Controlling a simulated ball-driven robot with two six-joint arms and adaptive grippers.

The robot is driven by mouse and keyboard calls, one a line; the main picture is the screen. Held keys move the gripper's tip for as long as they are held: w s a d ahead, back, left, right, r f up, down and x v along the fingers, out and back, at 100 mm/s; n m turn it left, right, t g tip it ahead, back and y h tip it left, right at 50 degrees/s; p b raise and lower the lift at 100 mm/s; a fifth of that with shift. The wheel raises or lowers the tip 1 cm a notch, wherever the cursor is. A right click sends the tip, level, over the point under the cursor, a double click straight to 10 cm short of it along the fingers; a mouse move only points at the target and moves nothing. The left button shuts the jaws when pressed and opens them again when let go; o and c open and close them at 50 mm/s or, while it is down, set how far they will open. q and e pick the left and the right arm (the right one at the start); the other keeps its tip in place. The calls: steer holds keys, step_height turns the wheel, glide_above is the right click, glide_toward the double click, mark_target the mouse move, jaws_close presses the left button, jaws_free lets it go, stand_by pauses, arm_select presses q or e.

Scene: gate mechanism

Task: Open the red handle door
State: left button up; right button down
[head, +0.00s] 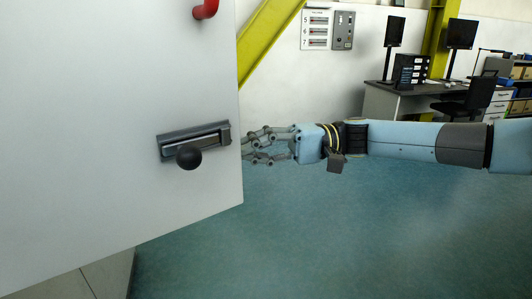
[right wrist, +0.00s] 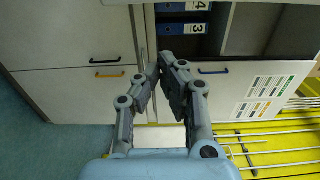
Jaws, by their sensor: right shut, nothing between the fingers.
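A white door panel (head: 90,100) fills the left of the head view, its free edge facing right. A red handle (head: 205,9) shows on it at the top, cut off by the frame. Lower on the panel is a grey latch plate (head: 195,140) with a round black knob (head: 189,157). My right gripper (head: 246,148) comes in from the right, its fingertips at the panel's free edge; part of them may be hidden behind it. In the right wrist view its fingers (right wrist: 165,73) are closed together and empty. Contact with the door cannot be told. My left gripper is not in view.
A yellow beam (head: 265,40) and desk (head: 400,98) stand behind. The floor (head: 350,230) is clear.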

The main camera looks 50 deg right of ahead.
mark_target(238, 163)
steer(key=a+p, duration=0.1)
steer(key=a, duration=0.1)
steer(key=s+a+p, duration=0.1)
steer(key=a, duration=0.1)
steer(key=shift+s+a+r, duration=0.1)
steer(key=shift+a, duration=0.2)
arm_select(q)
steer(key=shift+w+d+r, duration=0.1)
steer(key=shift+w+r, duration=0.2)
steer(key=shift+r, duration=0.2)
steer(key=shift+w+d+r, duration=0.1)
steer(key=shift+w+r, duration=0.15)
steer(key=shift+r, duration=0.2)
arm_select(e)
steer(key=shift+s+a, duration=0.1)
steer(key=shift+s, duration=0.05)
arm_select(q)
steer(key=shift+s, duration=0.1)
arm_select(e)
steer(key=shift+s, duration=0.1)
